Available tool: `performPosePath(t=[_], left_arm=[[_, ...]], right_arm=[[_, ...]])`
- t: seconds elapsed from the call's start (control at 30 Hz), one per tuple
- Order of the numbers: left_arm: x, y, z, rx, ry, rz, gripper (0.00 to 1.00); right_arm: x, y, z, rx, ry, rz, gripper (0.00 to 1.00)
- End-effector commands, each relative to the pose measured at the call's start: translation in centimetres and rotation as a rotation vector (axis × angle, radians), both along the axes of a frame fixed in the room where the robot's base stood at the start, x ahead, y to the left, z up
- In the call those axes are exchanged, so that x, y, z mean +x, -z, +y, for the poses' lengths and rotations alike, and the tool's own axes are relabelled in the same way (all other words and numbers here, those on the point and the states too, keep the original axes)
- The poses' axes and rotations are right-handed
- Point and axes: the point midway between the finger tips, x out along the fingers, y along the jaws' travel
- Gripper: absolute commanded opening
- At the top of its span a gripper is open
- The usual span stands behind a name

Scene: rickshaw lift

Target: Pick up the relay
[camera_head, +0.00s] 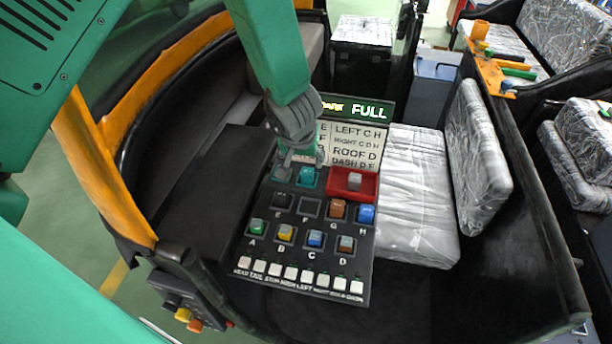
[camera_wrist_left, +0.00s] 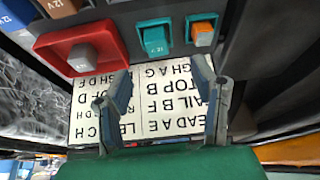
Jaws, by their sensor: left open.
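The relay panel (camera_head: 293,275) holds several small coloured relays in lettered sockets A to H; socket F (camera_head: 309,208) looks empty. A red holder (camera_head: 366,190) carries a grey relay (camera_head: 354,181); both also show in the left wrist view, the holder (camera_wrist_left: 48,47) and the grey relay (camera_wrist_left: 83,57). A teal relay (camera_head: 307,177) sits beside the holder and shows in the wrist view (camera_wrist_left: 155,40). An orange-topped relay (camera_wrist_left: 203,34) is next to it. My left gripper (camera_head: 303,162) is open and empty above these; in the wrist view its fingers (camera_wrist_left: 163,78) are spread over the label card.
The label card (camera_head: 350,147) stands behind the panel under a lit FULL display (camera_head: 368,112). A wrapped seat (camera_head: 410,220) is at right. A black side wall and orange rail (camera_head: 105,170) bound the left. A switch box (camera_head: 180,305) hangs at lower left.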

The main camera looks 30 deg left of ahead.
Motion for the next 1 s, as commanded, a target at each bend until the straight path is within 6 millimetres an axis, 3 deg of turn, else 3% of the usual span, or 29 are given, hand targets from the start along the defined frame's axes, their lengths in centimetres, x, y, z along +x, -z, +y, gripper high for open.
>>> performPosePath(t=[0.1,0.37,0.6,0.97,1.0], left_arm=[[0.9,2.2,0.4,-0.001,-0.002,0.002,0.52],[1.6,3.8,0.8,-0.004,-0.002,0.001,0.52],[3.3,7.0,0.9,-0.002,-0.001,0.001,0.52],[3.6,7.8,0.9,-0.001,-0.001,-0.001,0.52],[3.6,7.8,0.9,-0.001,-0.001,0.000,0.38]], right_arm=[[0.0,0.5,0.0,0.000,0.000,0.000,0.40],[0.0,0.5,0.0,0.000,0.000,-0.001,0.40],[0.0,0.4,0.0,0.000,0.000,-0.001,0.40],[0.0,0.5,0.0,0.000,0.000,-0.001,0.40],[0.0,0.5,0.0,0.000,0.000,-0.001,0.40]])
